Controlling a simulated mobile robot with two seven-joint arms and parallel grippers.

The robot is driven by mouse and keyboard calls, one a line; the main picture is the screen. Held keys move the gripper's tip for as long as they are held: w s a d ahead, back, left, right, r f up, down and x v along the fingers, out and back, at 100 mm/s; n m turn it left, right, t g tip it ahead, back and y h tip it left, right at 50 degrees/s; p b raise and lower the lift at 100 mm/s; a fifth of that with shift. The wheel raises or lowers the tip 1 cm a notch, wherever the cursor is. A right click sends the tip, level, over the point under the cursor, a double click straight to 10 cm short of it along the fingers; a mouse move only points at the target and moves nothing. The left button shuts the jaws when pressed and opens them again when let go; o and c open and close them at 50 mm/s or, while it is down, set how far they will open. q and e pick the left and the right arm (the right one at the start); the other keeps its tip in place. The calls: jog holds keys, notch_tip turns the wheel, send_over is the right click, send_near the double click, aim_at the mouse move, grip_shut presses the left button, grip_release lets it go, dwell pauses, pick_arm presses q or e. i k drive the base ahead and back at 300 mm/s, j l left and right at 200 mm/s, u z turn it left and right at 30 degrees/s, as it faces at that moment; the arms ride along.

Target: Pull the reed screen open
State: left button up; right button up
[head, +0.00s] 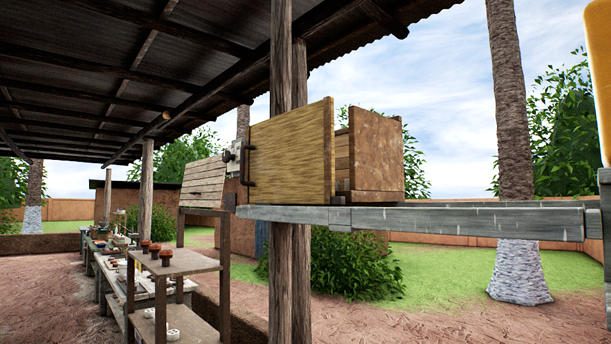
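The reed screen (290,155) is a yellowish, streaked upright panel with a wooden edge, at the middle of the head view. It stands on a grey plank ledge (450,222). A dark upright bar handle (249,166) is on its left side. A small pale fitting (235,151) shows just left of the handle; I cannot tell what it is. Behind the screen to the right stands a brown box-like wooden compartment (376,155), and the screen hides part of it. Neither of my grippers can be made out in this view.
At the lower left is a wooden shelf stand (174,262) with several small brown pots. A slatted wooden panel (203,184) is left of the screen. A long table (112,268) runs behind the stand.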

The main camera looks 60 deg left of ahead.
aim_at(290, 155)
jog(key=u, duration=2.1)
